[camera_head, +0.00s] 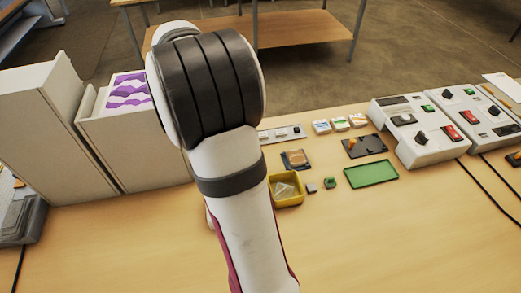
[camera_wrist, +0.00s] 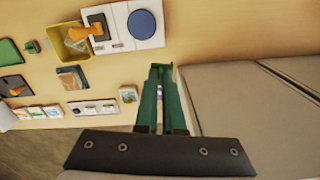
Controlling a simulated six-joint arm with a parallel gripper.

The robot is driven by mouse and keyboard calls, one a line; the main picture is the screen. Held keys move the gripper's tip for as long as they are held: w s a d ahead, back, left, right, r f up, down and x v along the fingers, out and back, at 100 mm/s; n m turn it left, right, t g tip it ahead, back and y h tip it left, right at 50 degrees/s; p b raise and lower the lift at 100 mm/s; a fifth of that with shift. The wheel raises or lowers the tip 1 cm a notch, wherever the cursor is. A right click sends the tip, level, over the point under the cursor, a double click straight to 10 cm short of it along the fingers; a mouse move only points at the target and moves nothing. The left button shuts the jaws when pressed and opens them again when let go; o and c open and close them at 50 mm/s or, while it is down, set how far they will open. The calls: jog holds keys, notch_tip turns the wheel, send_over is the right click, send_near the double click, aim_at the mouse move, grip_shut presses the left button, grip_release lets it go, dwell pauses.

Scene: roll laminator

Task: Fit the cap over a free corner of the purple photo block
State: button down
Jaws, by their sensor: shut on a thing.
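The purple photo block (camera_head: 128,90), with purple and white wavy bands, shows at the upper left of the head view, at the top of a pale box. My arm hides the area just right of it. My gripper (camera_wrist: 160,68) has green fingers, drawn close together in the middle of the wrist view. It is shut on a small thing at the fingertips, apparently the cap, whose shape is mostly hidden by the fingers. A small pinkish-white patch shows in the gap between the fingers; I cannot tell what it belongs to. In the head view my arm hides the gripper.
Tall pale boxes (camera_head: 45,130) stand at the left; box surfaces (camera_wrist: 255,100) fill the right of the wrist view. A yellow bin (camera_head: 298,192), a green tray (camera_head: 371,174), a black plate (camera_head: 375,145) and control boxes (camera_head: 425,137) sit to the right. The front table is clear.

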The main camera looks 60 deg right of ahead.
jog(key=w+a+r+n, duration=0.1)
jog(key=a+r+n, duration=0.45)
jog(key=a, duration=0.55)
jog(key=w+a+r+n, duration=0.1)
jog(key=a+r+n, duration=0.4)
jog(key=a, duration=0.5)
jog(key=s+d+f+n, duration=0.15)
jog(key=d+f, duration=0.45)
jog(key=d, duration=0.6)
jog(key=s+d+f+n, duration=0.1)
jog(key=d+f+n, duration=0.1)
jog(key=d+f, duration=0.75)
jog(key=w+d+f+n, duration=0.3)
jog(key=d+f+n, duration=0.2)
jog(key=d, duration=0.7)
jog(key=shift+n, duration=0.6)
jog(key=shift+w+a+f, duration=0.2)
jog(key=shift+w+f, duration=0.7)
jog(key=shift+f, duration=0.15)
jog(key=shift+w+a+f, duration=0.2)
jog(key=shift+w+f, duration=0.75)
jog(key=shift+f, duration=0.1)
jog(key=shift+w+a+f, duration=0.2)
jog(key=shift+w+f, duration=0.7)
jog(key=shift+f, duration=0.15)
jog(key=shift+f, duration=0.35)
